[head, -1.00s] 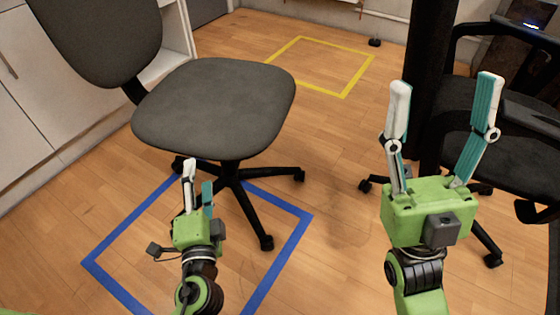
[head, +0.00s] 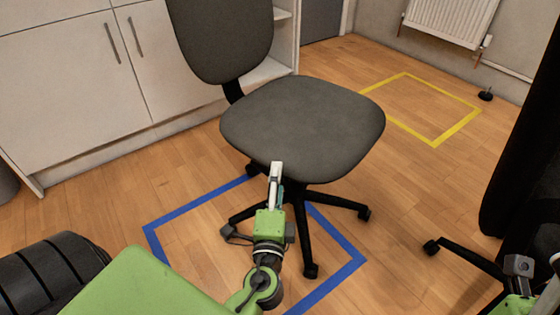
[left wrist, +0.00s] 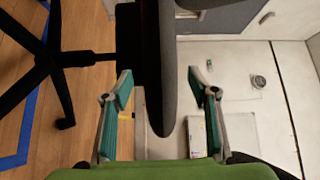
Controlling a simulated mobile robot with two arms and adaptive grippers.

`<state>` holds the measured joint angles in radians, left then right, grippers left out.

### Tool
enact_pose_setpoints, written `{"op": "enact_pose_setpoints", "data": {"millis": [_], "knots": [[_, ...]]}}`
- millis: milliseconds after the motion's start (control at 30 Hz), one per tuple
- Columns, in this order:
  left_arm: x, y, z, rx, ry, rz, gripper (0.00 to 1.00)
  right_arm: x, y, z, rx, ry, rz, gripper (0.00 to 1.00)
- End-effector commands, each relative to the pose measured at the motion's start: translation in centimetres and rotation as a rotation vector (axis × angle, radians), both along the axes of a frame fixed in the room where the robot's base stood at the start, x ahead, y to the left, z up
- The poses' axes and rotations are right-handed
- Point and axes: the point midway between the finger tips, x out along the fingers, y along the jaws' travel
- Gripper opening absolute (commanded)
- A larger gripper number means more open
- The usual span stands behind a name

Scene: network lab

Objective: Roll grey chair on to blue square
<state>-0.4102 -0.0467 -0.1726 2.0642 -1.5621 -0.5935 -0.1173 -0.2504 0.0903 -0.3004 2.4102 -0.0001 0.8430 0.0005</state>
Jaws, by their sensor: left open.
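The grey chair (head: 300,125) stands upright, its black wheeled base partly over the blue taped square (head: 345,240). Some casters are inside the outline, while the right caster is outside it. My left gripper (head: 276,172) is at the front edge of the seat. In the left wrist view, the open left gripper (left wrist: 163,92) has one finger on each side of the seat (left wrist: 168,75), seen edge-on; I cannot tell whether they touch it. Part of my right gripper (head: 518,290) shows at the lower right edge; its fingers are not visible.
White cabinets (head: 70,85) stand behind and left of the chair. A yellow taped square (head: 436,143) lies on the floor at the back right, below a radiator (head: 450,22). Another black chair's base (head: 470,262) is at the right. The wood floor left of the blue square is clear.

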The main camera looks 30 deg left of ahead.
Motion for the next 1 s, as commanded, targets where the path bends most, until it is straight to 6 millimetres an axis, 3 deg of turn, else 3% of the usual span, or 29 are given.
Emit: {"op": "enact_pose_setpoints", "data": {"millis": [300,500,1000], "knots": [[5.8,2.8,0.2,0.002,-0.002,-0.001,0.54,0.0,0.0,-0.2,-0.001,0.008,0.000,0.55],[8.3,4.0,0.1,0.001,-0.001,-0.002,0.54,0.0,0.0,-0.3,-0.001,0.009,0.000,0.55],[9.3,4.6,0.1,0.000,0.000,-0.001,0.51,0.0,0.0,0.1,-0.003,-0.008,0.000,0.55]]}}
